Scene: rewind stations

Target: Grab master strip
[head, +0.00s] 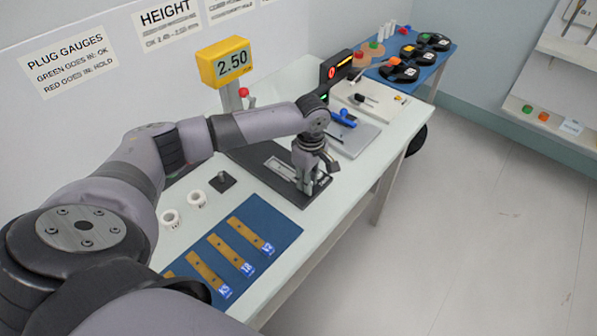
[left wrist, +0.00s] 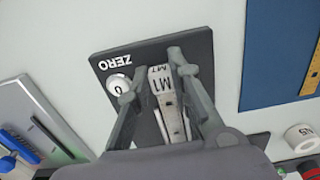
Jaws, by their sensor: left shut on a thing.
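In the left wrist view that plate (left wrist: 193,44) carries the word ZERO, and a round white piece marked 0 (left wrist: 118,88) is beside the left finger. I cannot tell whether the strip still touches the plate. My right gripper is not in view.
A blue mat (head: 283,229) with several labelled brown strips lies nearer on the bench. White rolls (head: 170,218) and a small dark block (head: 222,181) are beside it. A yellow 2.50 display (head: 225,62) stands behind. A grey tray (head: 357,142) with a blue tool is beyond.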

